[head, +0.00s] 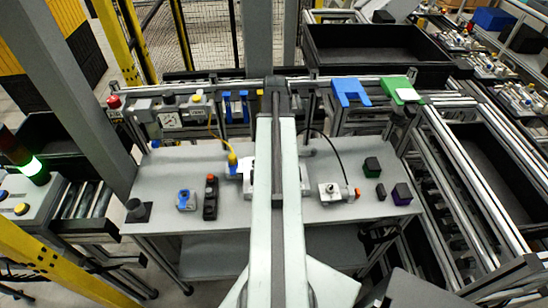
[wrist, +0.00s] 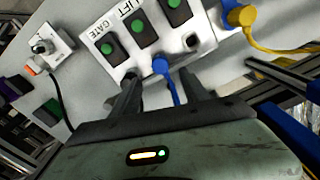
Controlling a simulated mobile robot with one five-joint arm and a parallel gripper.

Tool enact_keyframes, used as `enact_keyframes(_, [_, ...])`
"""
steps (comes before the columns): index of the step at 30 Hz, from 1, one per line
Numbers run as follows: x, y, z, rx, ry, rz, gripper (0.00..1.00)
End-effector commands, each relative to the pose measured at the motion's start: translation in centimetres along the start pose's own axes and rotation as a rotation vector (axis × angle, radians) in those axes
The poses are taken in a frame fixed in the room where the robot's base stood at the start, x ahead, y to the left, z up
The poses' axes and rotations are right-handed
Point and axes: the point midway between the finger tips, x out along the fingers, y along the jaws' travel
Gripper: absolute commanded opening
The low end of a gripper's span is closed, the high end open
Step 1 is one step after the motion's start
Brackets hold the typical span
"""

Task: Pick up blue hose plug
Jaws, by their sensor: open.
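The blue hose plug (wrist: 161,66) shows in the wrist view at the edge of a white button panel, with its blue hose running down towards my gripper. I cannot tell whether it is seated in the panel. My gripper (wrist: 160,77) is open, with one dark finger on each side of the plug and hose. The fingers look apart from the plug, and the lower hose passes out of sight behind the gripper body. In the head view my own arm hides the gripper and the blue plug.
The white panel (wrist: 112,28) carries green buttons. A yellow plug (wrist: 243,17) with a yellow hose is to its right. A knob box (head: 331,192) with an orange-tipped cable, green block (head: 371,166) and purple block (head: 401,193) stand on the grey bench (head: 222,213). A rail runs behind.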

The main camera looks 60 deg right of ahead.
Motion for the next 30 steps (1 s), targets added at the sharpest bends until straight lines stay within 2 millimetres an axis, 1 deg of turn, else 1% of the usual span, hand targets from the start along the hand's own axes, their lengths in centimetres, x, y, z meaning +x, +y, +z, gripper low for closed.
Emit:
enact_keyframes(1, [1.1,0.0,0.0,-0.001,0.000,0.000,0.53])
enact_keyframes(4, [2.4,-0.1,0.0,-0.002,0.000,0.000,0.53])
enact_keyframes(6, [2.7,-0.1,0.0,-0.002,0.001,0.000,0.53])
enact_keyframes(9, [2.5,-0.1,0.1,-0.003,0.001,0.000,0.53])
enact_keyframes(11, [3.0,-0.2,0.1,-0.003,0.001,0.000,0.53])
enact_keyframes(19, [7.5,-0.4,0.3,-0.003,0.001,0.000,0.53])
enact_keyframes(21, [7.9,-0.4,0.3,-0.004,0.001,0.000,0.53])
enact_keyframes(27, [7.5,-0.4,0.3,-0.004,0.001,0.000,0.53])
enact_keyframes(28, [7.5,-0.4,0.3,-0.004,0.001,0.000,0.48])
enact_keyframes(29, [7.5,-0.4,0.3,-0.004,0.001,0.000,0.39])
enact_keyframes(30, [7.5,-0.4,0.3,-0.004,0.001,0.000,0.28])
